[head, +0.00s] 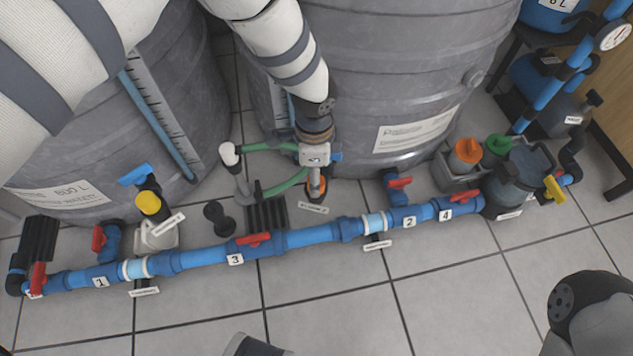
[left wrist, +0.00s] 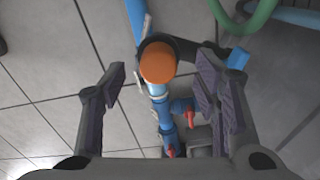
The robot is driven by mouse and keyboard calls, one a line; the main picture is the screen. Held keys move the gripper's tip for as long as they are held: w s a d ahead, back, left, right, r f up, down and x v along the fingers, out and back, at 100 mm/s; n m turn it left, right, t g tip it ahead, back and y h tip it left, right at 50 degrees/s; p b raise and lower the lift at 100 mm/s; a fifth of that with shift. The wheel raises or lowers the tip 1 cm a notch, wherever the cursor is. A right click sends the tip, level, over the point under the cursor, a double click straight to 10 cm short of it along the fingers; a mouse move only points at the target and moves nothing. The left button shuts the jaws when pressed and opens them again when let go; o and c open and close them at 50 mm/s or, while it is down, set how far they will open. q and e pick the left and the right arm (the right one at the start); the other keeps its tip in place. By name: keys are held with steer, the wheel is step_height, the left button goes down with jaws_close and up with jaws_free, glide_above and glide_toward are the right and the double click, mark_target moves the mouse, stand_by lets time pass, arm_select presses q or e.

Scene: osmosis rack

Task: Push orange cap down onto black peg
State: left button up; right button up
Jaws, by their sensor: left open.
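The orange cap (left wrist: 158,62) shows in the left wrist view as a round disc on top of a dark upright body. In the head view an orange part (head: 317,187) with black around it sits just below the end of my left arm. My left gripper (left wrist: 162,76) is open, with one finger on each side of the cap in the left wrist view. Clear gaps show between the cap and both fingers, and I cannot tell their height difference. The black peg cannot be made out under the cap. My right gripper is not in view.
A blue pipe run (head: 310,235) with red valve handles crosses the floor in front. Green hoses (head: 288,184) curve close to the left of my left wrist. Large grey tanks (head: 400,90) stand behind. Another orange-topped bottle (head: 467,152) stands at right. The front floor tiles are clear.

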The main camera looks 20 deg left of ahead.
arm_select(q)
step_height(320, 180, down, 3)
steer(key=shift+s+f+b, duration=0.15)
steer(key=shift+b, duration=0.3)
steer(key=shift+c, duration=0.2)
steer(key=c, duration=0.9)
